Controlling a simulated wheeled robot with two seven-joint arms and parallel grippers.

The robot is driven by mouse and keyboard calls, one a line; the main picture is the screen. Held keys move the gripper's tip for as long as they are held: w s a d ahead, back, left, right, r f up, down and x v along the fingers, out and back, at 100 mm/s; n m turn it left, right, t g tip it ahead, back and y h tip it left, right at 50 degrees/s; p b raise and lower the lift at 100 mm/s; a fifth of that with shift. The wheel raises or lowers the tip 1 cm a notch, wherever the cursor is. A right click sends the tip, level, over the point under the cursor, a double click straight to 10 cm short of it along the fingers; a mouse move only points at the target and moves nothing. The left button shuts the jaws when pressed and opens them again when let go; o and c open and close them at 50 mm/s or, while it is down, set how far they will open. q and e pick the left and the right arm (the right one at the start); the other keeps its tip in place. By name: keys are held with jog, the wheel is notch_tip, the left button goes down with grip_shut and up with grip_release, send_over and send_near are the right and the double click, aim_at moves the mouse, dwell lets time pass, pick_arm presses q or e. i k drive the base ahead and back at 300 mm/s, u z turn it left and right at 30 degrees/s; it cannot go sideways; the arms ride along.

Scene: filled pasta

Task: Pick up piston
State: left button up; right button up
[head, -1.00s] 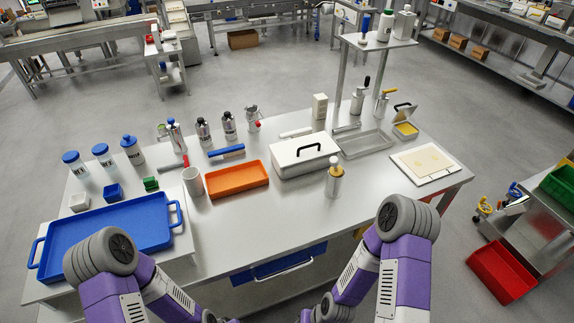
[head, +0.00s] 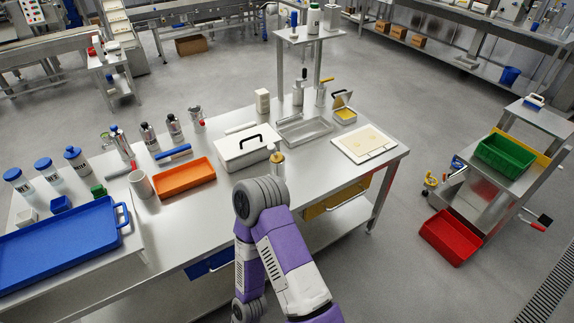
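I cannot tell for certain which thing is the piston. A metal cylinder with a brass-coloured top (head: 277,160) stands upright near the middle of the steel table (head: 230,217), partly hidden behind my purple and grey arm. Two upright metal pieces stand at the table's back, one with a black handle (head: 299,92) and one with a yellow handle (head: 321,94). Neither of my grippers shows in the head view; only links of one arm are visible, low in the middle.
A white lidded box (head: 240,150), an orange tray (head: 184,178) and a blue tray (head: 62,247) stand on the left side. A steel tray (head: 305,130) and a white board (head: 364,144) lie right. A cart with green (head: 504,155) and red bins (head: 451,237) stands at right.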

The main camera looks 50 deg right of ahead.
aim_at(277, 157)
jog(key=u, duration=0.6)
jog(key=k, duration=0.15)
jog(key=z, duration=1.3)
